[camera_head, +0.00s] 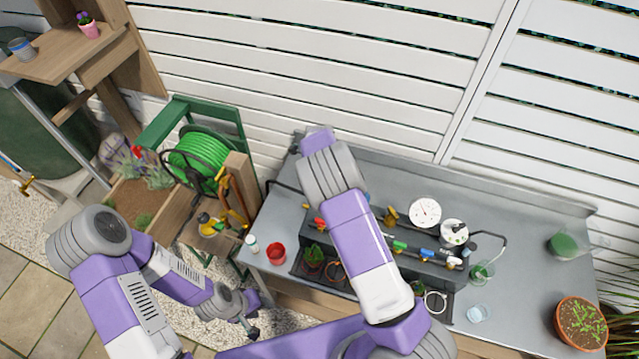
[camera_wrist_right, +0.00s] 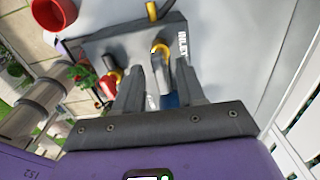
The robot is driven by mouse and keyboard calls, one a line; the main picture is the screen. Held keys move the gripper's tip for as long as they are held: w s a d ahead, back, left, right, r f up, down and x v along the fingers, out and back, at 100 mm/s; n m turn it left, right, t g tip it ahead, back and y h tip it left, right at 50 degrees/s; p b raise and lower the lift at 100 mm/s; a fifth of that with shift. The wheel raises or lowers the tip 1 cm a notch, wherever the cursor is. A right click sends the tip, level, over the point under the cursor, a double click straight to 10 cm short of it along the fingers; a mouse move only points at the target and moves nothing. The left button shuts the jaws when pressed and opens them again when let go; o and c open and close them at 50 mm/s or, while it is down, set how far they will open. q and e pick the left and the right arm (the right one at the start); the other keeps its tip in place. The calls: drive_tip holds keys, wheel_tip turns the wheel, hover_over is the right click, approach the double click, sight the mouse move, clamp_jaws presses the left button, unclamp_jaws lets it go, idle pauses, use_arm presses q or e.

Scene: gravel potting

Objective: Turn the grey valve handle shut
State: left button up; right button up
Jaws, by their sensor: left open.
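The manifold, a dark grey bench-top box (camera_head: 425,268) with coloured valves along it, stands on the metal bench; my right arm covers part of it. I cannot make out the grey valve handle for certain in the head view. In the right wrist view, a grey curved piece with a yellow end (camera_wrist_right: 160,62) shows between the fingers of my right gripper (camera_wrist_right: 157,72); I cannot tell whether it is the handle. Those fingers are apart, with gaps beside the piece. A blue part (camera_wrist_right: 170,100) lies deeper between them. My left gripper (camera_head: 252,318) is open and empty, low, near the bench's left end.
A red cup (camera_head: 276,253) and a small white bottle (camera_head: 252,243) stand on the bench's left. Round white gauges (camera_head: 425,212) rise behind the manifold. A terracotta pot (camera_head: 581,322) is at the right. A green hose reel (camera_head: 198,158) stands left of the bench. The bench's right side has free room.

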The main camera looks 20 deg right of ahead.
drive_tip(key=shift+r, duration=0.1)
wheel_tip(320, 180, up, 7)
drive_tip(key=shift+r+b, duration=0.2)
drive_tip(key=shift+b, duration=0.15)
idle(0.5)
